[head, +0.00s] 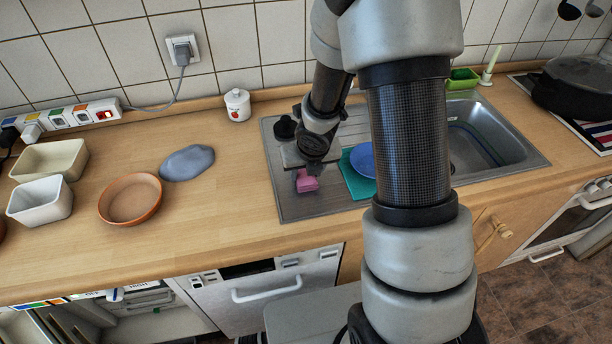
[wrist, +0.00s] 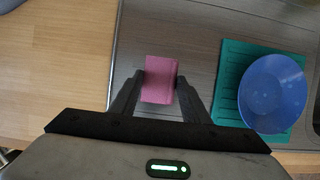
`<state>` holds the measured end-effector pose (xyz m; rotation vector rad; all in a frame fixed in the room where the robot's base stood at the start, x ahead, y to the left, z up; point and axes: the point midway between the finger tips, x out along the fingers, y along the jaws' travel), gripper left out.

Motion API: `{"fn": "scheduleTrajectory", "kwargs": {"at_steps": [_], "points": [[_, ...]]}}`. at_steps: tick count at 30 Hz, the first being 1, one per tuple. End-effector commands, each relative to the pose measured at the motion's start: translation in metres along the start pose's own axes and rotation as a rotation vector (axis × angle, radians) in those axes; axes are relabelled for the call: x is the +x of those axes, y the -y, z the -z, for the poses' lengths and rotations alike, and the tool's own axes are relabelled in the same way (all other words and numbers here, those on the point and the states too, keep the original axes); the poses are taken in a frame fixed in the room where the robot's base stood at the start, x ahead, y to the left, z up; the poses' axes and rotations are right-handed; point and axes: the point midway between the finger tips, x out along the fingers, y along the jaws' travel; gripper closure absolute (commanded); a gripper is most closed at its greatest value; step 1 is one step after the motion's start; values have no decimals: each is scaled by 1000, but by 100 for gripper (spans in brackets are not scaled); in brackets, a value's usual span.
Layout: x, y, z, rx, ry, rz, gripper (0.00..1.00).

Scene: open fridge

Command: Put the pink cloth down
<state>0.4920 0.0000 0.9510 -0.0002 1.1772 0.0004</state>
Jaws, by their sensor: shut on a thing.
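The pink cloth (head: 306,182) is a small pink block-like piece at the left part of the metal sink unit. In the wrist view the pink cloth (wrist: 160,80) sits between the two dark fingers of my gripper (wrist: 159,84), which is shut on it. My gripper (head: 307,172) is over the metal drainboard (head: 290,206), left of the green mat. I cannot tell whether the cloth touches the drainboard or is held just above it.
A blue bowl (wrist: 272,94) rests on a green mat (wrist: 229,70) right of the cloth. Left on the wooden counter (head: 225,205) are a terracotta dish (head: 131,199), a grey-blue flat item (head: 187,162) and white containers (head: 40,201). A white jar (head: 237,105) stands near the wall.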

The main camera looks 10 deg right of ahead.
Motion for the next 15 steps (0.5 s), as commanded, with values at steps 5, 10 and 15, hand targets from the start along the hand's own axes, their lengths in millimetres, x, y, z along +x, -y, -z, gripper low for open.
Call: {"fn": "scheduleTrajectory", "kwargs": {"at_steps": [5,10,15], "points": [[-1,0,-1,0,1,0,76],[4,0,2,0,0,0,76],[2,0,1,0,0,0,39]]}}
